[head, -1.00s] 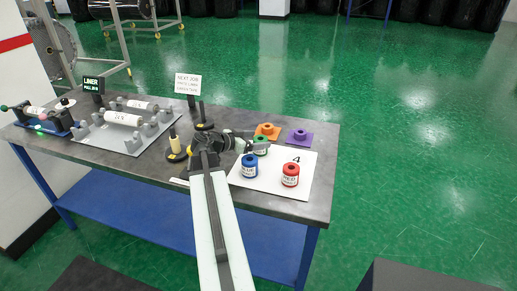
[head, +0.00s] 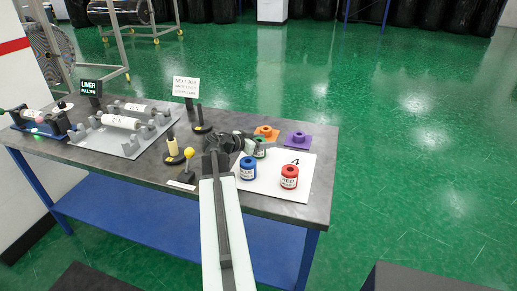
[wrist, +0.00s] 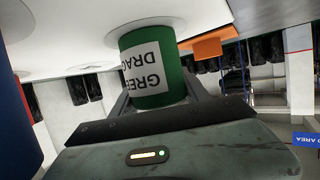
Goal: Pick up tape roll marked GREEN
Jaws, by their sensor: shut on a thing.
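The green tape roll (head: 259,152) stands at the back of a white board (head: 307,172), partly hidden by my gripper (head: 252,144). In the wrist view, the green roll (wrist: 176,72) is large, with a white label reading "GREE" and "DRA". My gripper (wrist: 155,100) is shut on it, with its fingers beside the roll. The wrist picture is upside down, with the board (wrist: 85,20) at the top. I cannot tell whether the roll is clear of the board.
Blue (head: 248,168) and red (head: 289,177) rolls stand in front of the green one. An orange roll (head: 265,132) and a purple roll (head: 299,139) are behind. Left of my arm are a yellow-knobbed post (head: 189,154) and a grey tray (head: 105,137) with white rollers.

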